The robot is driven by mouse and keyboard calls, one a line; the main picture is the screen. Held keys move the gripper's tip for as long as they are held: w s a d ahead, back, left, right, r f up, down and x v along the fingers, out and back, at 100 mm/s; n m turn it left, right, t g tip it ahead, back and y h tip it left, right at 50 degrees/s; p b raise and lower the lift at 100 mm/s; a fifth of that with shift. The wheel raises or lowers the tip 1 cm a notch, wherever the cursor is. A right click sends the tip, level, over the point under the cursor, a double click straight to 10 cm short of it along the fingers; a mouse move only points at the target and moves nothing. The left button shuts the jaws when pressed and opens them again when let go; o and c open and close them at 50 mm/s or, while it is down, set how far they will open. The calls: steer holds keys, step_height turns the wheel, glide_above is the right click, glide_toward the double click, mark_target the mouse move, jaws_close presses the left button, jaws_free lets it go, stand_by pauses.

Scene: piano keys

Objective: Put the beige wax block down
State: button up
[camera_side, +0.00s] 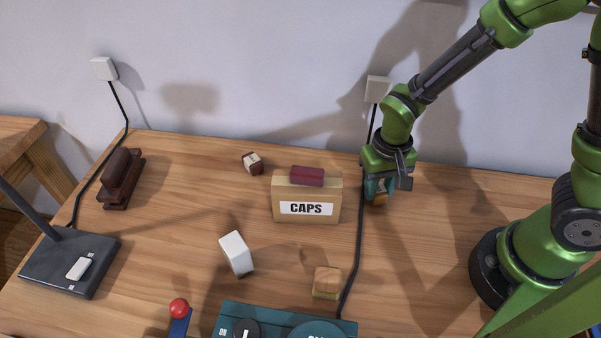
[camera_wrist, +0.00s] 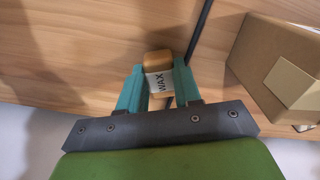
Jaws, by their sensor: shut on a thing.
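My gripper (camera_side: 378,190) is at the back of the table, just right of the CAPS box and a black cable. It is shut on the beige wax block (camera_wrist: 158,66). In the wrist view the gripper's teal fingers (camera_wrist: 159,88) press both sides of the block, and a white label reading WAX shows on it. In the side view only a small orange-tan part of the block (camera_side: 379,199) shows below the fingers. The block is at or close above the tabletop; I cannot tell whether it touches.
The CAPS box (camera_side: 307,218) with a dark red block (camera_side: 307,176) on top stands left of my gripper. A black cable (camera_side: 357,240) runs between them. A tan block (camera_side: 327,282), a white block (camera_side: 236,254) and a small die-like cube (camera_side: 252,163) stand nearby. The tabletop right of my gripper is clear.

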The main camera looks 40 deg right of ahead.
steer(key=shift+f, duration=0.15)
steer(key=o, duration=1)
steer(key=shift+o, duration=0.2)
step_height(320, 180, up, 11)
step_height(320, 180, up, 7)
steer(key=t+y, duration=0.2)
steer(key=t, duration=0.1)
glide_above(378, 190)
steer(key=s+d, duration=0.2)
steer(key=d, duration=0.1)
steer(key=s+d+r+t, duration=0.2)
steer(key=s+r+t, duration=0.1)
steer(key=r+t, duration=0.1)
steer(key=shift+s+r, duration=0.15)
steer(key=shift+r, duration=0.5)
steer(key=shift+d, duration=0.1)
